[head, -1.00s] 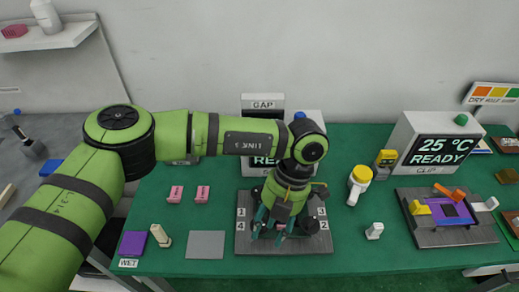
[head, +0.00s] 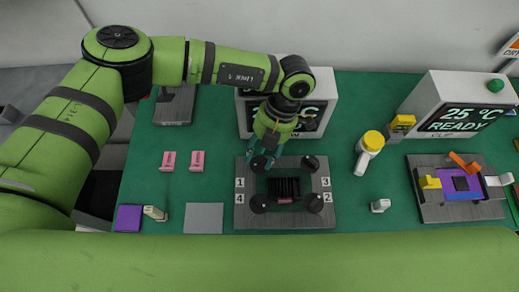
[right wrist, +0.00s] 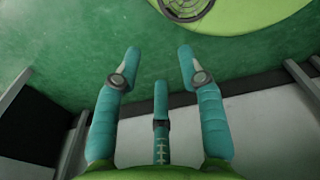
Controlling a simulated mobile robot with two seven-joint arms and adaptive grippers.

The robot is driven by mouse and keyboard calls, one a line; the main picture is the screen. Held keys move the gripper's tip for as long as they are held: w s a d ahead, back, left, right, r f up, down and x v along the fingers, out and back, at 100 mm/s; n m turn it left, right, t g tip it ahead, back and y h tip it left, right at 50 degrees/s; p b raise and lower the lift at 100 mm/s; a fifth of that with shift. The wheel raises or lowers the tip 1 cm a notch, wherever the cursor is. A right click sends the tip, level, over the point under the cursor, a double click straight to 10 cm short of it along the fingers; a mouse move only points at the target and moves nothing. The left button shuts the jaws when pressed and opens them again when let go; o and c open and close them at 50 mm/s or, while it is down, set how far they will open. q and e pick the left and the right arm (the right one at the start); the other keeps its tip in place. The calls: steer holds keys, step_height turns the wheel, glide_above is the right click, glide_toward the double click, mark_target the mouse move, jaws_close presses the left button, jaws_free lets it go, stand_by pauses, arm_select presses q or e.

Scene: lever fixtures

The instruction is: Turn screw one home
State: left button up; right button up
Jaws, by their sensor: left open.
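The grey plate fixture (head: 285,222) lies on the green table, with a black finned block (head: 284,188) in its middle. Dark knobbed screws stand at its corners by number labels. Screw one (head: 259,164), by label 1 at the back left, is partly hidden by my left gripper (head: 264,162). The left gripper's teal fingers point down, spread at this screw; contact is unclear. The other screws are number three (head: 311,162), number four (head: 259,204) and number two (head: 314,203). My right gripper (right wrist: 159,52) is open and empty in the right wrist view.
A grey display box (head: 322,92) stands close behind the plate. A yellow-capped bottle (head: 369,150) and a small white piece (head: 380,205) are to the right. Pink blocks (head: 197,160) and a grey square (head: 204,218) are left. My green arm link crosses the front.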

arm_select(q)
steer(key=shift+a+f, duration=0.2)
steer(key=shift+f, duration=0.5)
steer(key=shift+s+f, duration=0.1)
jaws_close()
arm_select(e)
steer(key=shift+w+r, duration=0.35)
steer(key=shift+w, duration=0.5)
